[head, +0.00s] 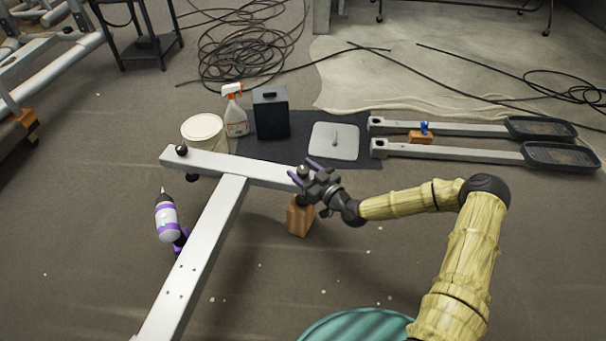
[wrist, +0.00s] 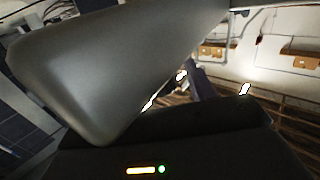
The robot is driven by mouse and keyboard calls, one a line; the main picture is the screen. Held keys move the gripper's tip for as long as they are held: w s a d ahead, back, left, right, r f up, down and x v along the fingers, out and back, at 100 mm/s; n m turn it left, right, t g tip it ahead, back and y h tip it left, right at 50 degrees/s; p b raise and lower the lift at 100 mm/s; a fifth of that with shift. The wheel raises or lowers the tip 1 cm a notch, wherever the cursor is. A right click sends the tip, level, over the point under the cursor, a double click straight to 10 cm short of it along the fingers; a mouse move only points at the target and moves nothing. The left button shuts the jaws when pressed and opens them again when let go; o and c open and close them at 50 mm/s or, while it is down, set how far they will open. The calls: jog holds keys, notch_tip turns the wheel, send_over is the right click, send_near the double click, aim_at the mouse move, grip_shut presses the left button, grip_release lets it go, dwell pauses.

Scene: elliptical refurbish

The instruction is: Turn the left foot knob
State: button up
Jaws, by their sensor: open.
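A white T-shaped frame (head: 214,238) stands on the floor in the head view. A round black knob (head: 181,150) sits on top of its crossbar's left end. My gripper (head: 303,171) is at the crossbar's right end, its purple-tipped fingers apart around or just above a small rounded knob there; whether they touch it cannot be told. The gripper partly hides this end. An orange-brown wooden block (head: 300,217) stands under that end. In the wrist view a large grey shape (wrist: 110,70) fills the left, and the knob cannot be made out.
A purple-and-white power tool (head: 167,218) lies left of the frame. Behind the crossbar are a white bucket (head: 203,132), a spray bottle (head: 234,112) and a black box (head: 270,115). Two pedal arms (head: 460,151) lie on the right. Floor in front of the crossbar is mostly clear.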

jog(key=c, duration=0.9)
jog(key=shift+c, duration=0.2)
jog(key=shift+a+r+m+t+h+p, duration=0.15)
jog(key=shift+m+t+h+p, duration=0.3)
jog(key=shift+p, duration=0.7)
